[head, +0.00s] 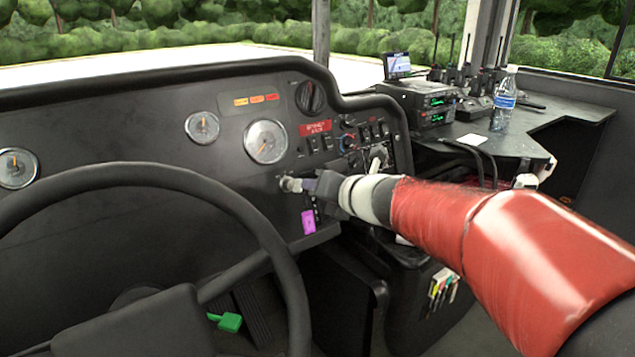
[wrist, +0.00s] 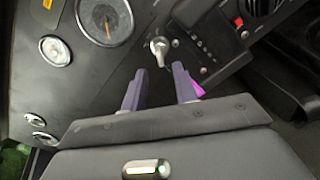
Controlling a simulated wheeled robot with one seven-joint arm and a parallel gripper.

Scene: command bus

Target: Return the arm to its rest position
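My gripper (head: 314,185) is in front of the dashboard (head: 90,225), at the end of my red and white arm, which reaches in from the right. In the wrist view its two purple-grey fingers (wrist: 159,70) are apart with nothing between them. A silver ignition knob or key (head: 288,184) sits in the dashboard just beyond the fingertips; it also shows in the wrist view (wrist: 158,47). Whether a fingertip touches it I cannot tell. A magenta tag (head: 309,222) hangs just below my gripper and is partly hidden behind a finger in the wrist view.
The black steering wheel (head: 262,232) is at the left and front. Radios (head: 420,103) and a water bottle (head: 503,103) stand on the side desk (head: 515,145) at the right. Switches and a lever (head: 378,158) are close above my wrist.

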